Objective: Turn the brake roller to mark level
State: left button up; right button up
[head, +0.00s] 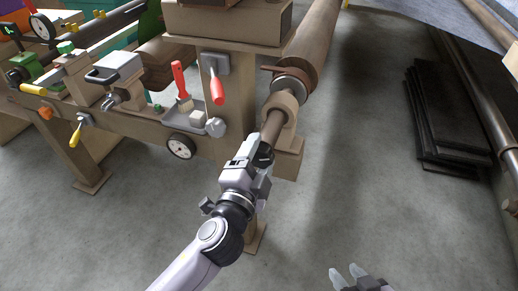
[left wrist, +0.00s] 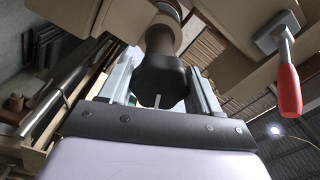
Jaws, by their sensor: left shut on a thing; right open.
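The brake roller (head: 317,40) is a long brown cylinder running to the back at the top middle of the head view. Its narrower shaft (head: 274,124) comes forward through a wooden bearing block. My left gripper (head: 262,152) is shut on the dark end of the shaft. In the left wrist view the dark round shaft end (left wrist: 160,76) sits between the two fingers, with a pale mark (left wrist: 157,101) at its lower rim. I cannot tell which other mark it lines up with. My right gripper (head: 352,275) is open and empty at the bottom edge, above the floor.
A wooden bench frame (head: 205,140) stands at left with clamps, a dial (head: 181,146) and a red-handled lever (head: 217,92), which also shows in the left wrist view (left wrist: 289,88). Dark sheets (head: 445,115) lie stacked at right. The grey floor between is clear.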

pick_arm(q)
jog(key=m+p, duration=0.1)
jog(key=m, duration=0.2)
jog(key=shift+a, duration=0.15)
jog(key=shift+m+p, duration=0.45)
jog(key=shift+m, duration=0.35)
jog(key=o, duration=1)
jog(key=shift+a, duration=0.1)
